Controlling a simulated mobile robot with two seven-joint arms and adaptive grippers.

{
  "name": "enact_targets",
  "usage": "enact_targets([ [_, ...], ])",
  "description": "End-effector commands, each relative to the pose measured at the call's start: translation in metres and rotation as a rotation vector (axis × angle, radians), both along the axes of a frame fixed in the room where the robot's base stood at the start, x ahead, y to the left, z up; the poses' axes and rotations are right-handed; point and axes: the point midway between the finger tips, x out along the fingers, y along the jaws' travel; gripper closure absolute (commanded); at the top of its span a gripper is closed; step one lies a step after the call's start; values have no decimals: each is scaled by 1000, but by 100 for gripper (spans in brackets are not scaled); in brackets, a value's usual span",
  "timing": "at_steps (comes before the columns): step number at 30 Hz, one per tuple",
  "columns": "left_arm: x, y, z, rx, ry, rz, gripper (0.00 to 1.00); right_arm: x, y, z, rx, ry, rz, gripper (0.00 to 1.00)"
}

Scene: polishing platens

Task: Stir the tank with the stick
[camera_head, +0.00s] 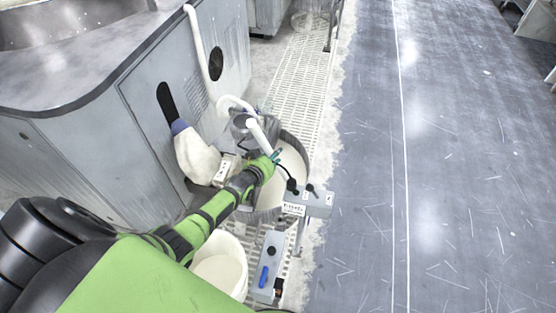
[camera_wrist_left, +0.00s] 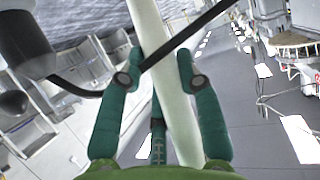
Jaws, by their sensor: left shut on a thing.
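The tank (camera_head: 305,150) is a round metal vessel with pale, milky content, beside the grey machine in the head view. My left gripper (camera_head: 274,158) is over the tank, shut on the white stick (camera_head: 258,136). In the left wrist view the stick (camera_wrist_left: 174,95) runs lengthwise between the teal fingers of the left gripper (camera_wrist_left: 160,68). The stick's lower end is hidden by the gripper and arm in the head view, so I cannot tell how deep it sits. My right gripper is not in view.
A grey machine cabinet (camera_head: 110,130) stands at the left, with a white pipe (camera_head: 198,45) on its side. A white bucket (camera_head: 232,250) stands in front of the tank. A control box (camera_head: 268,265) and a small grey box (camera_head: 315,203) are close by. Open floor (camera_head: 450,180) lies right.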

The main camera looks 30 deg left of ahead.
Motion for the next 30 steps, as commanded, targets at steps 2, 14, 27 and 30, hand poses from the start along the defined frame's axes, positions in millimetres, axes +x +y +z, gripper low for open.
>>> enact_targets([
  [2,-1,8,1,2,-4,0,100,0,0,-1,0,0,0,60],
  [14,-3,15,2,-1,-4,0,100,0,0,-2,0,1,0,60],
  [27,-3,15,37,-2,-4,1,100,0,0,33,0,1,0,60],
  [30,-3,15,49,-2,-3,1,100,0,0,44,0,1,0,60],
])
